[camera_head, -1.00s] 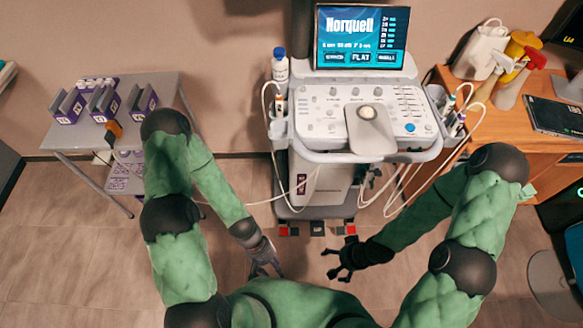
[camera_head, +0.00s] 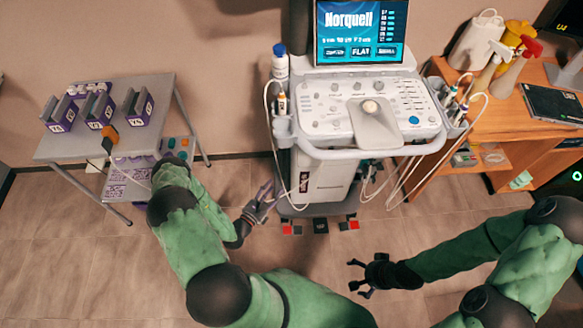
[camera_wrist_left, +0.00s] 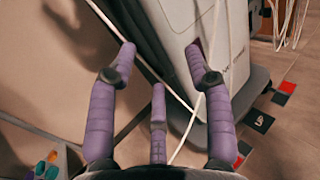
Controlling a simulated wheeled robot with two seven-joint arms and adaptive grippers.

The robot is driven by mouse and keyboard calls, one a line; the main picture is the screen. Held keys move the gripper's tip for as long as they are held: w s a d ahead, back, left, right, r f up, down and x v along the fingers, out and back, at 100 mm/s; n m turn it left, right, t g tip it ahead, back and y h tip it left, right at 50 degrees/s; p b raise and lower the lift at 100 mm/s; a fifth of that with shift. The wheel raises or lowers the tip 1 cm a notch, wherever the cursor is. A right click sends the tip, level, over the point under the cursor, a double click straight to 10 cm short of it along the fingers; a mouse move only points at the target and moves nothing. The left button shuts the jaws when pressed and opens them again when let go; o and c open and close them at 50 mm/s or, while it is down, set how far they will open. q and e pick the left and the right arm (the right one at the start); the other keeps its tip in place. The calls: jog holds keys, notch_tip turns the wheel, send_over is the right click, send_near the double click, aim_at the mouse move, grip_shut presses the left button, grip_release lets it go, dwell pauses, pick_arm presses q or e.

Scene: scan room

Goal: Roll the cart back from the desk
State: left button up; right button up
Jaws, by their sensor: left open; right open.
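The white ultrasound cart (camera_head: 360,112) stands upright against the wall, with a lit screen (camera_head: 360,35) on top and its front handle (camera_head: 375,152) toward me. The desk (camera_head: 520,118) is close at its right. My left gripper (camera_head: 262,200) is open, just left of the cart's lower body. In the left wrist view its purple fingers (camera_wrist_left: 160,75) are spread before the cart's body (camera_wrist_left: 222,70), with a white cable crossing between them; contact cannot be told. My right gripper (camera_head: 360,276) is open and empty over the floor in front of the cart.
A grey side table (camera_head: 150,90) with several purple holders stands at the left. White cables (camera_head: 403,180) hang at the cart's right side.

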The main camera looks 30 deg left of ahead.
aim_at(282, 168)
pick_arm(q)
jog(key=shift+n+y, duration=0.3)
jog(key=shift+y, duration=0.1)
jog(key=w+b, duration=0.1)
jog(key=w, duration=0.2)
jog(key=w+b, duration=0.1)
jog(key=w, duration=0.3)
jog(key=w+a+b, duration=0.1)
jog(key=w, duration=0.2)
jog(key=shift+w, duration=0.35)
grip_shut()
